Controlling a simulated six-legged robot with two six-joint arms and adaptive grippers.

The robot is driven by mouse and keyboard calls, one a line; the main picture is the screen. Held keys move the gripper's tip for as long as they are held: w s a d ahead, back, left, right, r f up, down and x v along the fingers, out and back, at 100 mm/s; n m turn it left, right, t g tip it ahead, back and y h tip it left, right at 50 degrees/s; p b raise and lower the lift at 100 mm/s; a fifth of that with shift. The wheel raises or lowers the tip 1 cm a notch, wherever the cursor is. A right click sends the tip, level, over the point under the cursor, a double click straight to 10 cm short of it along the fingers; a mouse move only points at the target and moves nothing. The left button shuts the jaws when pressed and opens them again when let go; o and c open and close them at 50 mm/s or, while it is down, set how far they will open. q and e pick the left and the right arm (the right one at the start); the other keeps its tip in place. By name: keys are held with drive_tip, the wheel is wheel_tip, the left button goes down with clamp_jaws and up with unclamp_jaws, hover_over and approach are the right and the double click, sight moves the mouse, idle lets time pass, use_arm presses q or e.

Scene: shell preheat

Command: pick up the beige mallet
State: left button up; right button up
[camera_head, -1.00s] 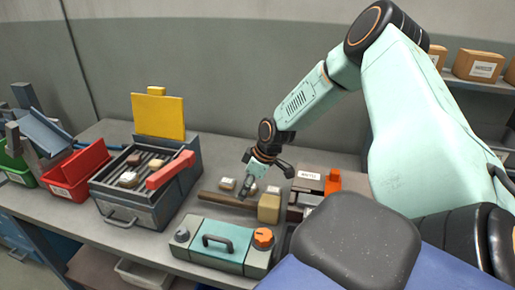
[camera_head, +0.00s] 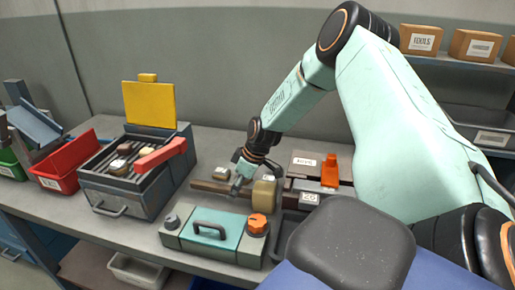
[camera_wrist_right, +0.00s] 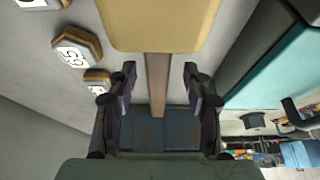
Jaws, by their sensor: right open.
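The beige mallet lies on the grey workbench, its blocky head (camera_head: 264,194) to the right and its brown wooden handle (camera_head: 209,187) reaching left. My right gripper (camera_head: 237,186) is open and low at the handle, just left of the head. In the right wrist view the open fingers (camera_wrist_right: 159,82) stand one on each side of the handle (camera_wrist_right: 157,65), apart from it, with the beige head (camera_wrist_right: 160,22) beyond them at the top. My left gripper is not in view.
A teal control box (camera_head: 215,237) with a handle and orange knob stands in front of the mallet. A grill-like heater (camera_head: 130,195) with a red bar is left. Numbered pieces (camera_wrist_right: 77,46) lie beside the handle. A brown box with an orange part (camera_head: 330,171) is right.

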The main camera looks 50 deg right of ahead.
drive_tip(key=x, duration=0.1)
drive_tip(key=b+x, duration=0.1)
drive_tip(key=x, duration=0.1)
drive_tip(key=shift+w, duration=0.3)
drive_tip(key=shift+s+d+r, duration=0.1)
drive_tip(key=shift+s+r, duration=0.1)
drive_tip(key=shift+s, duration=0.1)
drive_tip(key=shift+w, duration=0.1)
drive_tip(key=shift+c, duration=1.1)
drive_tip(key=shift+w+f, duration=0.15)
drive_tip(key=c, duration=0.3)
drive_tip(key=shift+s, duration=0.2)
drive_tip(key=c, duration=0.5)
drive_tip(key=shift+w, duration=0.15)
clamp_jaws()
